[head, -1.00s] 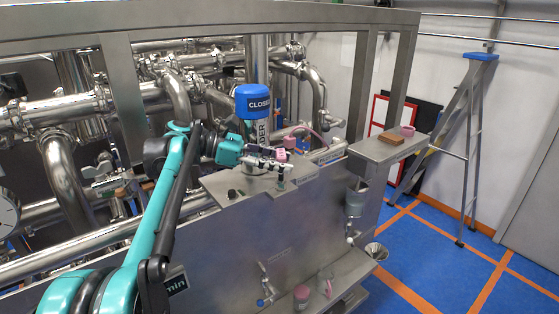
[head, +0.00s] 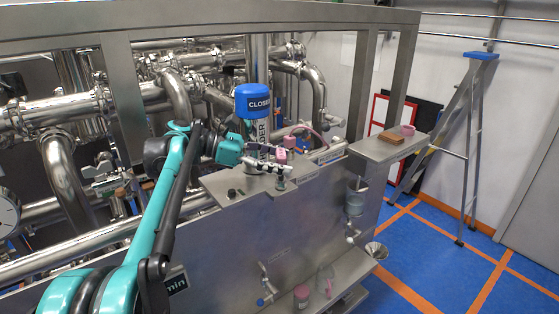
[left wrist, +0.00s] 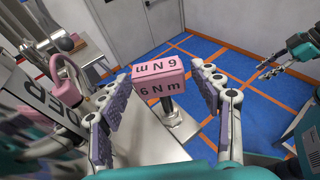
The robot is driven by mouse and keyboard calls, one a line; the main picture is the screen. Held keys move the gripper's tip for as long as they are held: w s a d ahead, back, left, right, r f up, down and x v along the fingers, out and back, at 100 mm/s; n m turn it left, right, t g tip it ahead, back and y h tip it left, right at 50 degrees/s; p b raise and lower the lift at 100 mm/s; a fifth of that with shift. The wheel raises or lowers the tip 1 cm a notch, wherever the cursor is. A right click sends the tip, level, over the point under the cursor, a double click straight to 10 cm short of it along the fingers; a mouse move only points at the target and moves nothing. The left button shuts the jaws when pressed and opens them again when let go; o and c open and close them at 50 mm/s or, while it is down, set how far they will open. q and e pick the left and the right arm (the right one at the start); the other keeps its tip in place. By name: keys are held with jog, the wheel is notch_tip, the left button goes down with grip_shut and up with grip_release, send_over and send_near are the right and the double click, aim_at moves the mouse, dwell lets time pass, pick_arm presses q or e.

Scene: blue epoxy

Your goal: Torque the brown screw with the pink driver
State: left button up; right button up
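The pink driver (head: 281,155) stands on the steel cabinet top. In the left wrist view its pink block head (left wrist: 159,80) reads "6 N m", with a metal shaft below. My left gripper (head: 276,166) is at the driver. In the left wrist view its fingers (left wrist: 160,102) are spread, one on each side of the pink head, with visible gaps. My right gripper (left wrist: 272,68) shows small at the right of the left wrist view, away from the cabinet; its opening is unclear. I cannot make out the brown screw.
A blue-capped "CLOSED" cylinder (head: 253,103) stands behind the left gripper. A raised steel shelf (head: 372,151) to the right holds a brown block (head: 391,138) and a pink cup (head: 407,131). Steel pipes fill the back left. A stepladder (head: 472,150) stands on open blue floor.

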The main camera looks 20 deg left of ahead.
pick_arm(q)
jog(key=shift+a, duration=0.1)
jog(key=p+v, duration=0.2)
jog(key=v, duration=0.5)
dwell(0.4)
jog(key=shift+r, duration=0.1)
notch_tip(320, 180, up, 10)
dwell(0.5)
